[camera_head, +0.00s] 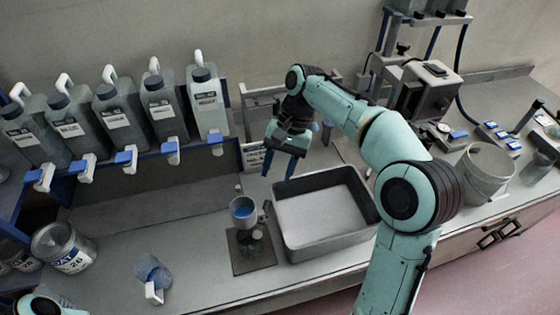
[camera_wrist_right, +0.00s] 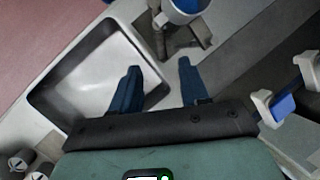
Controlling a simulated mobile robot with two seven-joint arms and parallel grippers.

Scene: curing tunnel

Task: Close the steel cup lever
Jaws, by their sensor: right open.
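The steel cup (camera_head: 243,208) with blue inside sits on a small stand over a dark square base plate (camera_head: 243,262), left of the grey tray. A small grey part, perhaps its lever, juts out at the cup's right side; its position is too small to tell. My right gripper (camera_head: 278,172) is open and empty, above and behind the cup, with fingers pointing down. In the right wrist view the cup (camera_wrist_right: 186,8) is at the top edge, beyond my open fingertips (camera_wrist_right: 159,66) and apart from them. My left gripper is not in view.
A deep grey tray (camera_head: 325,252) stands right of the cup. Several jugs with blue-handled taps (camera_head: 126,156) line a rack at the left. Counter between rack and cup is mostly clear.

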